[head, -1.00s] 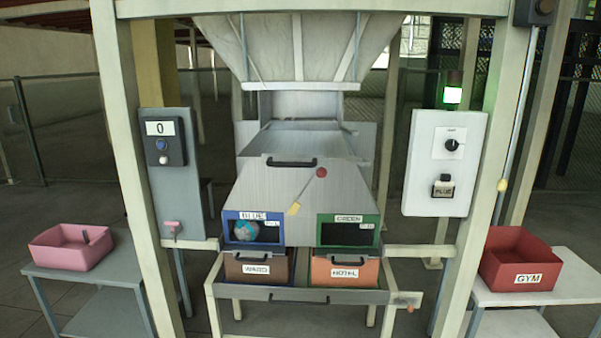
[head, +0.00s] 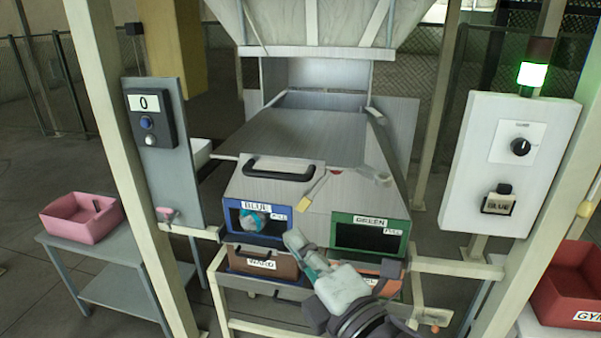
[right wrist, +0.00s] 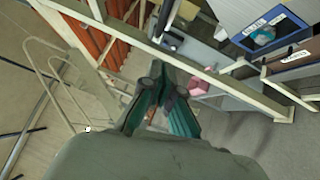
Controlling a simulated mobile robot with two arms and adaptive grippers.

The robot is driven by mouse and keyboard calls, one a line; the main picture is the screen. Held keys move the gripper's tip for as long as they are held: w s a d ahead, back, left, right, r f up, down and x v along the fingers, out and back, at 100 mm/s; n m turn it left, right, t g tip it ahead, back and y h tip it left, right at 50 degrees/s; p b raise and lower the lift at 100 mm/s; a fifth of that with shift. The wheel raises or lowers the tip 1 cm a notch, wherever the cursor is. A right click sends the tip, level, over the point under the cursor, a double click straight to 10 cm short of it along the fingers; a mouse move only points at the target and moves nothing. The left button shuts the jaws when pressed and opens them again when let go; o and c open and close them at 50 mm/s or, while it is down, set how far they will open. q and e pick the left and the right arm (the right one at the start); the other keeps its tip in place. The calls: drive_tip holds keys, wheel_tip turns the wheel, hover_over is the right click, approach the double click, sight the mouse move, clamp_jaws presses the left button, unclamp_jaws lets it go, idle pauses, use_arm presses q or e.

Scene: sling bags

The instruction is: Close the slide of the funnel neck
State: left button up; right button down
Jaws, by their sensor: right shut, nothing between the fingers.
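The grey funnel (head: 310,22) hangs at the top, with its neck (head: 315,75) below it. A grey sloping chute housing (head: 300,135) sits under the neck and carries a black handle (head: 283,168) on its front top. I cannot tell which plate is the neck's slide. My right gripper (head: 293,238) is shut and empty, in front of the chute between the blue and green openings, well below the neck. Its fingers also show in the right wrist view (right wrist: 165,100), away from the neck. My left gripper is out of view.
Below the chute are a blue-framed opening (head: 289,225), a green-framed opening (head: 340,218) and a brown WARD bin (head: 262,263).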

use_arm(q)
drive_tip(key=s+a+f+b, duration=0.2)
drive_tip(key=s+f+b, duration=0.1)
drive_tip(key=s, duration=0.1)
use_arm(e)
drive_tip(key=a, duration=0.2)
drive_tip(key=p, duration=0.3)
approach(259, 177)
drive_tip(key=w+a, duration=0.2)
drive_tip(key=a, duration=0.2)
drive_tip(key=w+p, duration=0.1)
drive_tip(key=w+d+r, duration=0.1)
drive_tip(key=shift+w+p, duration=0.35)
drive_tip(key=shift+p, duration=0.05)
drive_tip(key=shift+w+d, duration=0.25)
drive_tip(key=shift+w, duration=0.1)
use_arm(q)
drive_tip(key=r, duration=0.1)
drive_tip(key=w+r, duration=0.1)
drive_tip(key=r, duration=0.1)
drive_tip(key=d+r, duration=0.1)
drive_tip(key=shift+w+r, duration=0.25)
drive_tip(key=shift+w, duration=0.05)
use_arm(e)
drive_tip(key=shift+a, duration=0.15)
